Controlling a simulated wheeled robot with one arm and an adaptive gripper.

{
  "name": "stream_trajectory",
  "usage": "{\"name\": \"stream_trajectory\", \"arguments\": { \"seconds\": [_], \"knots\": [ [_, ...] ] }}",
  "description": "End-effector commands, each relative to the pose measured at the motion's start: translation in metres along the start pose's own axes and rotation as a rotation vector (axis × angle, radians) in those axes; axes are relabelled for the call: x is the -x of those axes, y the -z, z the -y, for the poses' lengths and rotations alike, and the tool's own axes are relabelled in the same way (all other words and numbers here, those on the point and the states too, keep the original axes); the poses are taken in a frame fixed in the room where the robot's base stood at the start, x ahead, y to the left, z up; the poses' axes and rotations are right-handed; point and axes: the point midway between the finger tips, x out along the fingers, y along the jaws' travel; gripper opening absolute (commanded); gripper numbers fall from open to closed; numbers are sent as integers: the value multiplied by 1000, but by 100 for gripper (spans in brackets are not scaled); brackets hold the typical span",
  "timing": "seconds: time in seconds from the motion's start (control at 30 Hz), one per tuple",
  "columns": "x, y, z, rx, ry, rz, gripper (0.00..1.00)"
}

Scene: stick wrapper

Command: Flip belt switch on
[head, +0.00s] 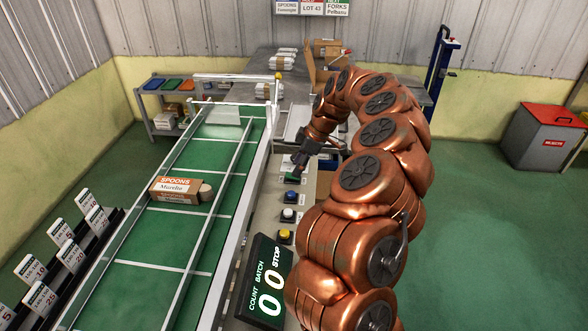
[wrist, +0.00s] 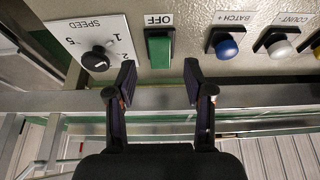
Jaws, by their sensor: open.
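The green belt switch (wrist: 159,47) sits on the beige control panel (wrist: 270,68), beside a label reading OFF, upside down in the wrist view. My gripper (wrist: 160,82) is open and empty. Its two fingertips are lined up either side of the switch and appear just short of it; contact cannot be seen. In the head view my gripper (head: 299,165) hangs over the panel by the green switch (head: 291,177), partly covering that area. The display (head: 266,284) reads COUNT 0, BATCH 0 and STOP.
A speed knob (wrist: 97,59) sits on one side of the switch. Blue (wrist: 228,47), white (wrist: 280,48) and yellow buttons line the other side. A box labelled SPOONS (head: 176,190) lies on the green conveyor belt (head: 150,249), left of the panel.

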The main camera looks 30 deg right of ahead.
Motion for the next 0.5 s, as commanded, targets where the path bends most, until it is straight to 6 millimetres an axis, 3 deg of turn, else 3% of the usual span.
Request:
{"name": "stream_trajectory", "arguments": {
  "seconds": [0.2,0.5],
  "knots": [
    [-24,0,0,-2,0,-1,52],
    [-30,-1,0,-2,-2,-1,52]
  ]
}}
